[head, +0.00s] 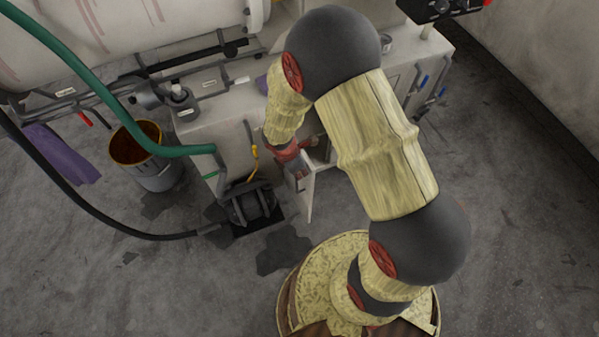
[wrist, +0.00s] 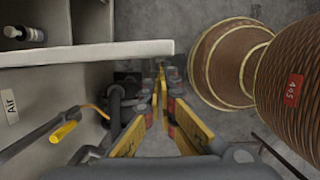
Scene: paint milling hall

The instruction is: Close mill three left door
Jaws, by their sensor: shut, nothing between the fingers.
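The open door (head: 309,198) is a pale panel standing out from the mill's front, at an angle towards me. In the wrist view its top edge (wrist: 120,50) runs across the upper left, with the cabinet's open inside beyond it. My gripper (wrist: 161,85) is shut and empty, with its yellow fingers pointing down. It is beside the door's outer face, near the free end. I cannot tell whether it touches the door. In the head view my gripper (head: 297,168) is just left of the door, and my arm hides part of the opening.
A bottle (wrist: 26,33) lies in the cabinet. A yellow-handled valve (wrist: 64,131) and an "Air" label (wrist: 10,106) are on the front left of the door. A dark pump (head: 250,203), green hose (head: 100,93) and bucket (head: 150,165) stand left. Floor to the right is clear.

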